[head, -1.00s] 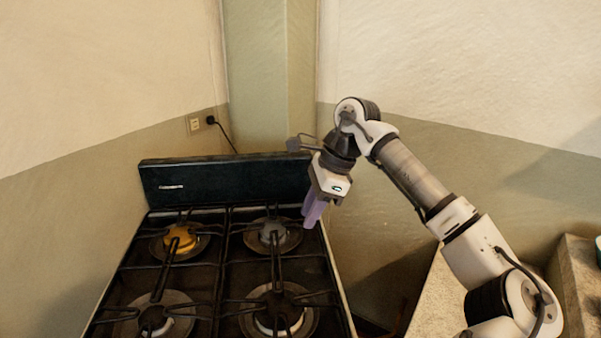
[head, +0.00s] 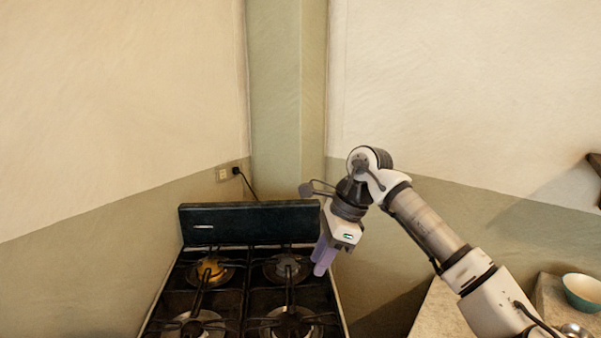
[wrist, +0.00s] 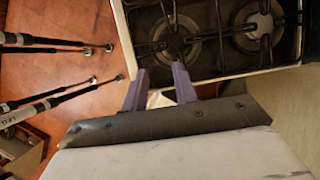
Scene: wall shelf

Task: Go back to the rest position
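My gripper (head: 324,258) hangs from my raised arm, with its two purple fingers pointing down near the right rear edge of the stove (head: 250,222). In the wrist view my gripper (wrist: 160,84) shows its two fingers spread apart. No object is held between them; a small pale patch shows in the gap, and I cannot tell what it is. The stove also shows at the top of the wrist view (wrist: 222,12), beyond the fingertips.
A grey-topped counter (head: 440,310) stands right of the stove, with a teal-rimmed bowl (head: 582,293) farther right. A dark shelf edge (head: 594,165) shows at the right. A wall socket (head: 223,174) with a plugged cable is behind the stove.

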